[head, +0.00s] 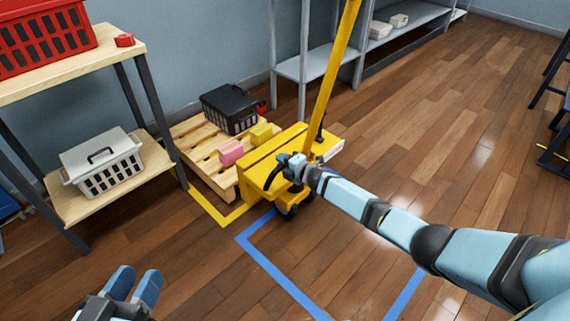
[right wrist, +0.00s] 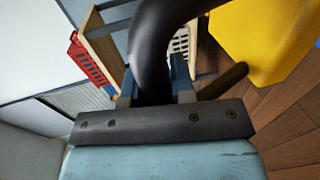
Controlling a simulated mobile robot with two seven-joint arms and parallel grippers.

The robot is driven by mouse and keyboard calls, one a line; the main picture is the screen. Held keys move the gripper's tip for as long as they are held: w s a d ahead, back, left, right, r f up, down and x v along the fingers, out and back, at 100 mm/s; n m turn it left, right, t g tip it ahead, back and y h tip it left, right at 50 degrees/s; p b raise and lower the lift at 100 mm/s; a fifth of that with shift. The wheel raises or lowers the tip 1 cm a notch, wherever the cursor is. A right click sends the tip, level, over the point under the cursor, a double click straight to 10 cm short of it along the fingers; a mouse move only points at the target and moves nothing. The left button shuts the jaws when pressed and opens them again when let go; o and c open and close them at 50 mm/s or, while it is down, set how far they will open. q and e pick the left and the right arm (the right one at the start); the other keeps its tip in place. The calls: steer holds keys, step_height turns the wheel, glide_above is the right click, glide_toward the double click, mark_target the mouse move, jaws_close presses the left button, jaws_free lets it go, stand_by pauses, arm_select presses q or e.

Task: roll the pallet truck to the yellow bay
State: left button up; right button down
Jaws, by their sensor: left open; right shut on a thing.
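The yellow pallet truck (head: 272,165) stands at the centre of the head view, its yellow pole rising to the top edge. A wooden pallet (head: 187,140) lies against its far left side; the forks are hidden. My right gripper (head: 284,165) is shut on the truck's black curved handle, which also shows in the right wrist view (right wrist: 150,45). Yellow floor tape (head: 208,208) forms a corner beside the pallet and runs to the truck's near side; the rest of that outline is hidden. My left gripper (head: 134,284) is open and empty at the bottom left.
A black crate (head: 230,108), a pink block (head: 231,152) and a yellow block (head: 261,132) sit on the pallet. Blue tape (head: 270,268) outlines floor in front. A wooden shelf (head: 105,190) stands close left, a grey shelf (head: 300,68) behind.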

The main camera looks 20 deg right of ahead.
steer(key=shift+w+a+r, duration=0.1)
steer(key=shift+w+r, duration=0.1)
steer(key=shift+r, duration=0.05)
steer(key=c, duration=1.1)
jaws_free()
steer(key=shift+c, duration=0.2)
steer(key=shift+o, duration=0.8)
steer(key=shift+w+a+f, duration=0.1)
steer(key=shift+f, duration=0.05)
arm_select(q)
steer(key=shift+w, duration=0.1)
step_height(320, 180, up, 7)
steer(key=n+t+p, duration=0.1)
steer(key=t+p, duration=0.2)
steer(key=p, duration=0.2)
steer(key=shift+s+a+r+p, duration=0.15)
steer(key=shift+s+a+p, duration=0.05)
steer(key=shift+p, duration=0.2)
arm_select(e)
steer(key=v, duration=1.4)
steer(key=shift+w+f, duration=0.1)
steer(key=shift+f, duration=0.05)
